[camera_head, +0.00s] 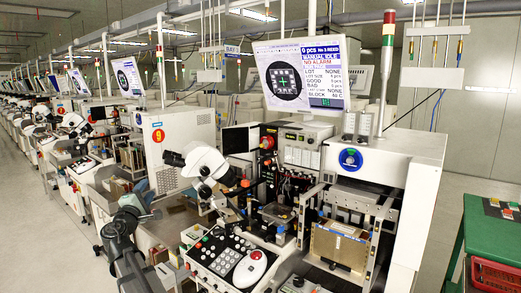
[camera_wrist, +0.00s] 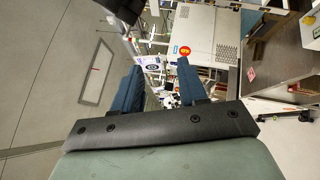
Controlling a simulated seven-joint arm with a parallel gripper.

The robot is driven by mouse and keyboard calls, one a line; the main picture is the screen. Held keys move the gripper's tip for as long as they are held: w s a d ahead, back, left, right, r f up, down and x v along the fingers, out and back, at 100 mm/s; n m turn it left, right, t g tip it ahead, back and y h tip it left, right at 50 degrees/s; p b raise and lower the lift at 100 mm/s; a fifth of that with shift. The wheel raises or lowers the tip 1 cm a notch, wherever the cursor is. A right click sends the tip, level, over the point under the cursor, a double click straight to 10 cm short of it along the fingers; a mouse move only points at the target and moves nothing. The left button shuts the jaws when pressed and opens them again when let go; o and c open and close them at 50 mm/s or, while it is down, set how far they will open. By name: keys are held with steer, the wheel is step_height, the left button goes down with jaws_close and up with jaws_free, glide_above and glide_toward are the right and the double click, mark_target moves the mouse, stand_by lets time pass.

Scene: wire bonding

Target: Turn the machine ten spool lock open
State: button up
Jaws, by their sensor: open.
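The nearest white machine (camera_head: 415,165) fills the right half of the head view. A round blue disc (camera_head: 350,158) with a pale centre is on its front, upper right. It may be the spool lock, but its marking and turn position are too small to read. My gripper (camera_wrist: 158,80) shows in the wrist view with two blue fingers spread apart and nothing between them. In the head view my dark arm is at the lower left, left of the machine and well apart from the disc.
A microscope (camera_head: 205,165) and a keypad panel (camera_head: 230,258) project from the machine's left front. A monitor (camera_head: 300,75) stands above. A neighbouring machine (camera_head: 175,130) bears an orange disc (camera_head: 158,135). A green table (camera_head: 485,235) is at right. The aisle floor (camera_head: 50,235) at left is clear.

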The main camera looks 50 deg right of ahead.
steer(key=s+d+r+n+t+h, duration=0.1)
steer(key=s+d+r, duration=0.15)
steer(key=r, duration=0.45)
steer(key=s+d+r+h, duration=0.1)
steer(key=d+r+h, duration=0.15)
steer(key=r, duration=0.45)
steer(key=s+d+r+g+h, duration=0.1)
steer(key=s+d+r, duration=0.35)
steer(key=d, duration=0.25)
steer(key=s+d+r+n+g+h, duration=0.1)
steer(key=s+d+r+g, duration=0.1)
steer(key=s+d+r, duration=0.35)
steer(key=s+d+r+g+h, duration=0.1)
steer(key=s+d+r, duration=0.1)
steer(key=s+d, duration=0.55)
steer(key=m+g+y, duration=0.3)
steer(key=m+y, duration=0.1)
steer(key=m, duration=1.1)
glide_toward(261, 146)
steer(key=shift+h, duration=0.25)
steer(key=x, duration=0.9)
steer(key=shift+d+f, duration=0.15)
steer(key=shift+f, duration=0.05)
jaws_close()
